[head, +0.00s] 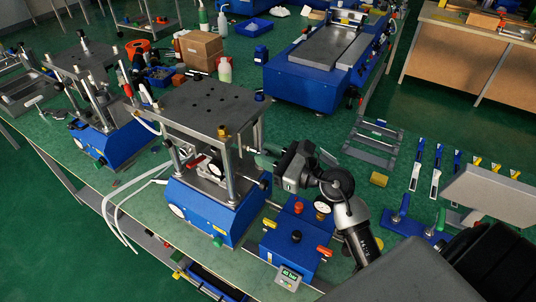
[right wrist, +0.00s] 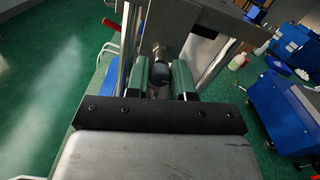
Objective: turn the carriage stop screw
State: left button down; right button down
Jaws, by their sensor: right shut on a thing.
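The crimping press (head: 208,210) with a blue base, steel columns and a dark perforated top plate (head: 195,103) stands near the bench front. My right gripper (head: 262,160) reaches it from the right, at column height below the top plate. In the right wrist view its two green fingers (right wrist: 162,82) are on either side of a dark round knob, the carriage stop screw (right wrist: 160,72), and are shut on it. The knob sits on a metal shaft running into the press. In the head view the fingers mostly hide the knob. My left gripper is out of view.
A blue control box (head: 296,238) with gauge and coloured knobs sits below my right arm. A second press (head: 105,142) stands to the left. White hoses (head: 122,220) lie at the front. A large blue machine (head: 310,82) stands behind, with a grey rack (head: 374,142) to the right.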

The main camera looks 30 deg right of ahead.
jog(key=shift+r+m+p, duration=0.15)
jog(key=shift+m+p, duration=1.05)
jog(key=m+p, duration=0.6)
jog(key=m, duration=0.1)
jog(key=m+p, duration=0.2)
jog(key=m, duration=0.1)
jog(key=shift+m+p, duration=0.35)
jog(key=shift+m, duration=0.05)
jog(key=shift+f+m+p, duration=0.2)
jog(key=shift+m+p, duration=0.35)
jog(key=shift+m, duration=1.75)
